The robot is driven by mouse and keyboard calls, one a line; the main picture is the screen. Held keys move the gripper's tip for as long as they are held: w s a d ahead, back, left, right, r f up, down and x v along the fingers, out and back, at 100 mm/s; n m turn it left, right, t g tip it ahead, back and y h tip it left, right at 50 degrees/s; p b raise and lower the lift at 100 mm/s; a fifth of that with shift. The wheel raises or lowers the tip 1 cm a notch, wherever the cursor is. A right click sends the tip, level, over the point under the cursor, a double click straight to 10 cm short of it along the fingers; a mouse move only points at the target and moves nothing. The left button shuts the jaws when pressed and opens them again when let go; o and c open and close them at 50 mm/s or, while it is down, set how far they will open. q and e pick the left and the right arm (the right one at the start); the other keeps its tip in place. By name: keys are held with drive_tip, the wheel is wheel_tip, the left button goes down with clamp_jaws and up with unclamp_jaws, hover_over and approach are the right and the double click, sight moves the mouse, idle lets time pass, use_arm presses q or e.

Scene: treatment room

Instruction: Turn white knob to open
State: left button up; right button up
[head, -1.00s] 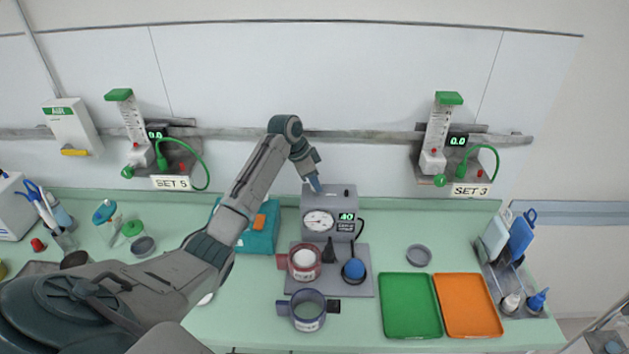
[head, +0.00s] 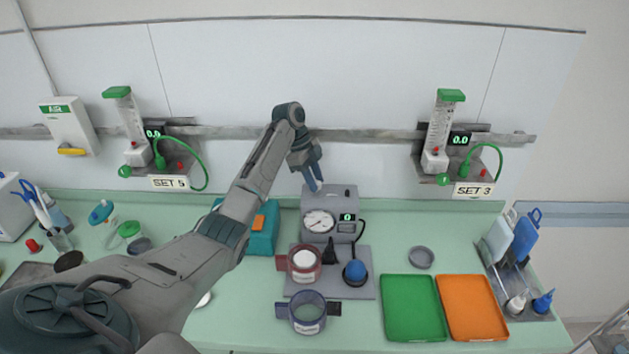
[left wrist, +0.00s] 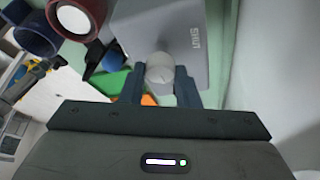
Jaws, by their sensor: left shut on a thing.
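A grey device box (head: 343,200) with a round dial and a green display reading 0 stands at the back of the counter. My left gripper (head: 314,184) reaches down from above to the left part of its top. In the left wrist view, the white knob (left wrist: 159,66) sits on the box's grey top, between the two blue fingers of the left gripper (left wrist: 160,78), which are shut on it. In the head view the knob is hidden by the fingers. My right gripper is not in view.
A red cuff (head: 304,262), a blue cuff (head: 308,311) and a blue bulb (head: 355,271) lie in front of the box. A teal box (head: 262,240) stands left, partly behind my arm. Green (head: 413,308) and orange (head: 472,307) trays are at right.

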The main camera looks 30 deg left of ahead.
use_arm(q)
drive_tip(key=shift+r, duration=0.1)
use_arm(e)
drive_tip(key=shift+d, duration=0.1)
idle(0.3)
use_arm(q)
drive_tip(key=o, duration=1)
drive_tip(key=shift+c, duration=0.2)
